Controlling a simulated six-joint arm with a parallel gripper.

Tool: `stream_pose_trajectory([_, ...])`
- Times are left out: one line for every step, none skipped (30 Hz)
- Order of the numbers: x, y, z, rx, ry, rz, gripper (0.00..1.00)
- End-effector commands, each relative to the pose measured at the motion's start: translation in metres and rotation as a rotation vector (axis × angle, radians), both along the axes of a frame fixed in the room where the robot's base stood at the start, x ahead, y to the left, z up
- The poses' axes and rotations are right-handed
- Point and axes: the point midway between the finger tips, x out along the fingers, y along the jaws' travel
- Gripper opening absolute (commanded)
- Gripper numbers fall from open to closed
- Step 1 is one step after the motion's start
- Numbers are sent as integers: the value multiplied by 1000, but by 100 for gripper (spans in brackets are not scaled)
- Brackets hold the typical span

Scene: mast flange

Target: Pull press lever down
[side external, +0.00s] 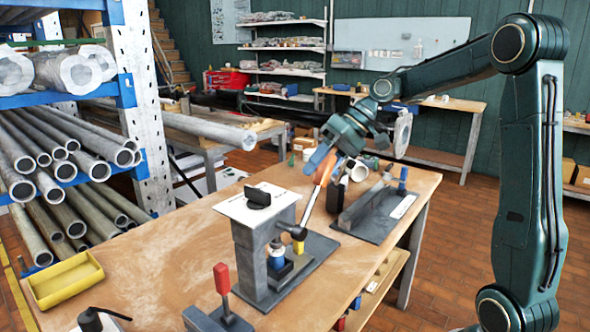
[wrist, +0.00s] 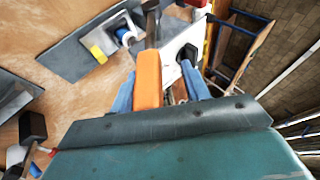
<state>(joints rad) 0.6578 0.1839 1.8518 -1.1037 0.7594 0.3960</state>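The press (side external: 250,240) is a grey column on a dark base plate, standing on the wooden bench. Its lever (side external: 309,207) slopes up and to the right from the press's side and ends in an orange handle (side external: 326,167). My gripper (side external: 323,160) is at this handle, with blue fingers. In the wrist view the orange handle (wrist: 148,80) lies between the fingers of my gripper (wrist: 160,88). The left finger is close beside the handle, and a gap shows towards the right finger. The gripper looks open around the handle. Contact with the left finger cannot be told.
A white plate with a black piece (side external: 258,197) tops the press. A red-handled tool (side external: 222,280) stands at the bench front, a yellow tray (side external: 66,280) at the left. A dark fixture (side external: 375,210) lies right of the press. A pipe rack (side external: 130,60) stands at the left.

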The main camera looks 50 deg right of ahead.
Motion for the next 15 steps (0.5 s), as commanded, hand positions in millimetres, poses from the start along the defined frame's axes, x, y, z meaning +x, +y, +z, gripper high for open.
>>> stream_pose_trajectory([0, 5, 4, -25, -3, 5, 45])
stream_pose_trajectory([0, 7, 4, -38, -3, 5, 45])
stream_pose_trajectory([0, 9, 6, -56, -3, 4, 45])
stream_pose_trajectory([0, 11, 7, -70, -5, 5, 45])
stream_pose_trajectory([0, 12, 8, -83, -4, 4, 45])
stream_pose_trajectory([0, 14, 9, -100, -3, 6, 45])
stream_pose_trajectory([0, 16, 10, -113, -3, 6, 45])
stream_pose_trajectory([0, 17, 11, -126, -3, 4, 45])
stream_pose_trajectory([0, 20, 11, -140, -2, 4, 45])
stream_pose_trajectory([0, 21, 12, -152, -3, 4, 45])
stream_pose_trajectory([0, 22, 13, -164, -3, 5, 45])
stream_pose_trajectory([0, 25, 14, -179, -3, 5, 45])
stream_pose_trajectory([0, 26, 14, -189, -2, 5, 45])
stream_pose_trajectory([0, 27, 14, -200, -2, 5, 45])
stream_pose_trajectory([0, 29, 15, -214, -2, 5, 45])
